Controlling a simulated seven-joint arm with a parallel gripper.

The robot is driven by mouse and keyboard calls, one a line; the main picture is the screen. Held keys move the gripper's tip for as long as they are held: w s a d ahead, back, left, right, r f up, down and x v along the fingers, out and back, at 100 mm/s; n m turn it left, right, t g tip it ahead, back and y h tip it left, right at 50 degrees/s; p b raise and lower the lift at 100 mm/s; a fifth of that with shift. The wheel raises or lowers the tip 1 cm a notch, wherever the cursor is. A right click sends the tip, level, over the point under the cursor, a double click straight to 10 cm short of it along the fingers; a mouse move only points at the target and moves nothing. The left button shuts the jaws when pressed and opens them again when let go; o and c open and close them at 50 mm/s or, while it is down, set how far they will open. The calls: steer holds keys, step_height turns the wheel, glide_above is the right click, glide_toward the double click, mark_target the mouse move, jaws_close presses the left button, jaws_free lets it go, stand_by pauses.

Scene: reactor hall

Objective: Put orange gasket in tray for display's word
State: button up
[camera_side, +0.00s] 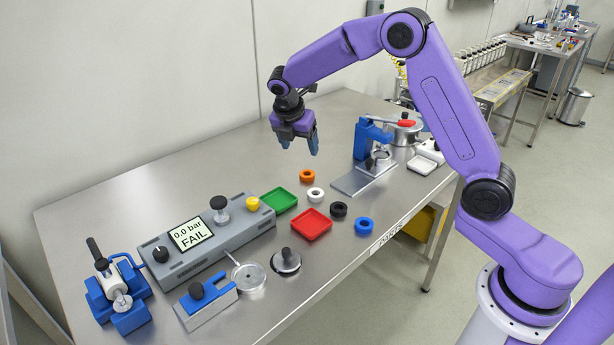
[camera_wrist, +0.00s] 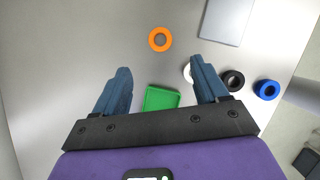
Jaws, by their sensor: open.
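The orange gasket (camera_side: 307,176) lies flat on the steel table. It also shows in the wrist view (camera_wrist: 160,39), ahead of the fingertips and between their lines. The display (camera_side: 191,233) on the grey unit reads "0.0 bar FAIL". A green tray (camera_side: 279,199) and a red tray (camera_side: 311,224) lie empty on the table; the green tray also shows in the wrist view (camera_wrist: 161,98), between the fingers. My gripper (camera_side: 299,141) is open and empty, pointing down above the table, behind and above the orange gasket. The red tray is hidden in the wrist view.
White (camera_side: 315,194), black (camera_side: 338,209) and blue (camera_side: 364,225) gaskets lie near the trays. A blue press (camera_side: 371,140) on a steel plate stands behind them. The grey unit (camera_side: 213,246), a blue clamp (camera_side: 114,290) and small fixtures fill the front left. The back left table is clear.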

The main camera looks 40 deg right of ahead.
mark_target(305, 176)
steer(key=x, duration=1.1)
steer(key=shift+s+a+f, duration=0.1)
steer(key=shift+f, duration=0.2)
steer(key=c, duration=1.2)
steer(key=shift+r, duration=0.15)
